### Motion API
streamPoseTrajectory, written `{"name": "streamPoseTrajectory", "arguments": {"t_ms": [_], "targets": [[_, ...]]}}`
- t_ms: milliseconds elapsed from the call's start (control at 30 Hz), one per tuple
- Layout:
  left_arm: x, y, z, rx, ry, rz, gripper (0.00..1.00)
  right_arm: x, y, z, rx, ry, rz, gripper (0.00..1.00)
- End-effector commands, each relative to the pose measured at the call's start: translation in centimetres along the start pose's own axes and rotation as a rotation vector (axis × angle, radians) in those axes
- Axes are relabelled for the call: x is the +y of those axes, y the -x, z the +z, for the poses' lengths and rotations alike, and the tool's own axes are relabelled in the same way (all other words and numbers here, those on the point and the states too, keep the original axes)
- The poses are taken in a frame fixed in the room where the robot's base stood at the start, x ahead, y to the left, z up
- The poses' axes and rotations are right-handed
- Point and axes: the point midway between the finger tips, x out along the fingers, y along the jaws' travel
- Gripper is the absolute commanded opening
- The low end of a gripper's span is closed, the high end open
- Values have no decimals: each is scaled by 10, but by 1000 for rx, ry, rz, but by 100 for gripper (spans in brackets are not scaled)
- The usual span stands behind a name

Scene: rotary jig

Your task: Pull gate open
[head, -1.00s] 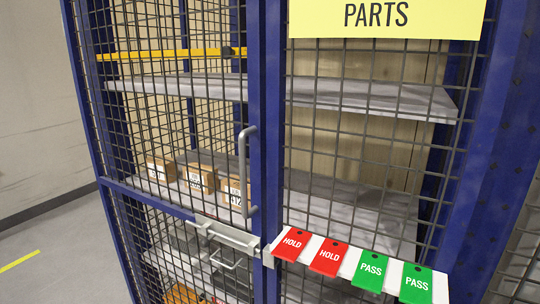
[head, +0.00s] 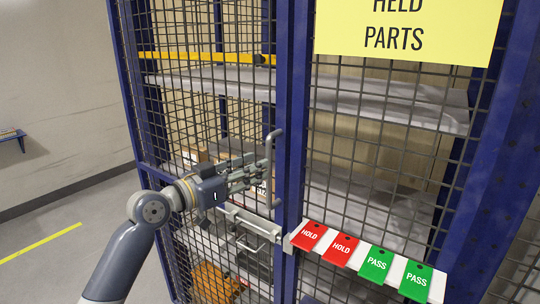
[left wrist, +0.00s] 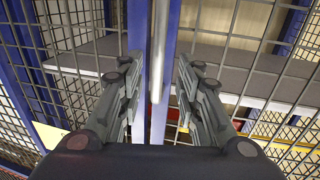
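The gate (head: 283,90) is a blue-framed mesh panel on the left half of a cage front. Its edge stands against the neighbouring blue post, so it looks closed. A grey vertical handle (head: 269,180) is fixed near that edge. My left gripper (head: 262,172) points at the handle from the left, its fingers at handle height. In the left wrist view its fingers (left wrist: 158,72) are apart, with the handle (left wrist: 158,40) showing between them and no contact visible. A grey latch bar (head: 250,221) crosses the gate below the handle. My right gripper is not in view.
A white strip with red HOLD tags (head: 309,236) and green PASS tags (head: 376,263) sits right of the latch. A yellow sign (head: 405,30) hangs above. Shelves with cardboard boxes (head: 196,156) stand behind the mesh. Free floor (head: 70,215) lies to the left.

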Motion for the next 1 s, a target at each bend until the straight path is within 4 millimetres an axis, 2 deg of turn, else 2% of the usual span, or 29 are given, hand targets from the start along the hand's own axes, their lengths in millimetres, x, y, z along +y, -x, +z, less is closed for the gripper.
{"name": "streamPoseTrajectory", "arguments": {"t_ms": [33, 100, 300, 500, 733, 767, 900, 1000], "targets": [[1, -11, -5, 0, 3, 3, 32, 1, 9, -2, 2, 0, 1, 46], [1, -23, -5, 1, 2, 2, 32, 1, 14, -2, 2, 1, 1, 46], [0, -48, -2, 0, 0, 0, 32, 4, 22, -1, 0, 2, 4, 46], [0, -57, 0, 0, -1, -1, 32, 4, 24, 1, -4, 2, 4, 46], [0, -58, 0, 0, -1, -1, 32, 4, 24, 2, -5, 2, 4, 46], [0, -58, 0, 0, -1, -1, 30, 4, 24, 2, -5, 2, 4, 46], [0, -58, 0, 0, -1, -1, 0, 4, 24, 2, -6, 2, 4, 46], [0, -58, 0, 0, -1, -1, 0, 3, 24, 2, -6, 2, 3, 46]]}}
